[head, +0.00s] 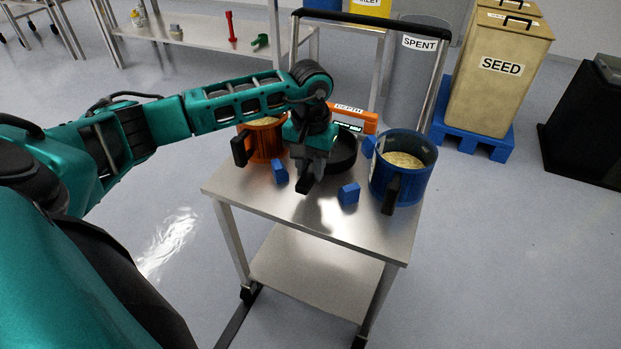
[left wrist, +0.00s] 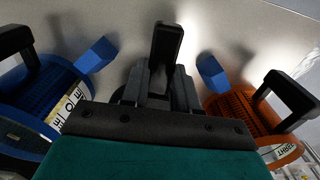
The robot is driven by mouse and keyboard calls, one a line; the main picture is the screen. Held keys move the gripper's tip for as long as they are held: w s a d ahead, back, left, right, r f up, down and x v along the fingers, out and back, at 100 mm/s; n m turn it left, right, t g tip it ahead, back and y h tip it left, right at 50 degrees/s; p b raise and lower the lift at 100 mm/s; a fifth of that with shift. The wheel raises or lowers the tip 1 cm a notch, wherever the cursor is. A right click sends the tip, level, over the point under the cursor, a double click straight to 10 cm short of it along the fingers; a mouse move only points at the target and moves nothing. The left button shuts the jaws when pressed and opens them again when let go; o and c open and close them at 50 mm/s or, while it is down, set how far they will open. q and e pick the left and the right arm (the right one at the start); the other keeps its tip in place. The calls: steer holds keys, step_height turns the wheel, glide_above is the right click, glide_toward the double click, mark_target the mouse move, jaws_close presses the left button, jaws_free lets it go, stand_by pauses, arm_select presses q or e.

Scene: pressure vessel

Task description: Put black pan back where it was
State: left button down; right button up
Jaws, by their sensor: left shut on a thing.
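The black pan (head: 342,158) is over the back middle of the metal cart, close in front of an orange device (head: 356,118); I cannot tell whether it rests on something. My left gripper (head: 307,172) points down over the cart, in front and left of the pan. It is shut on the pan's black handle, whose end (head: 303,186) sticks out towards the front. In the left wrist view the fingers (left wrist: 157,88) close around the black handle (left wrist: 166,42); the pan's bowl is hidden there. My right gripper is not in view.
An orange pot (head: 262,143) stands left of the gripper and a blue pot (head: 404,162) with grainy contents stands right. Blue blocks (head: 349,193) (head: 280,171) lie nearby. The cart's front top (head: 310,210) is clear. SPENT and SEED bins (head: 497,85) stand behind.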

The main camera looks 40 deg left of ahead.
arm_select(q)
step_height(320, 180, down, 3)
steer(key=shift+b, duration=0.3)
steer(key=shift+f, duration=0.15)
steer(key=c, duration=0.8)
jaws_free()
steer(key=shift+c, duration=0.2)
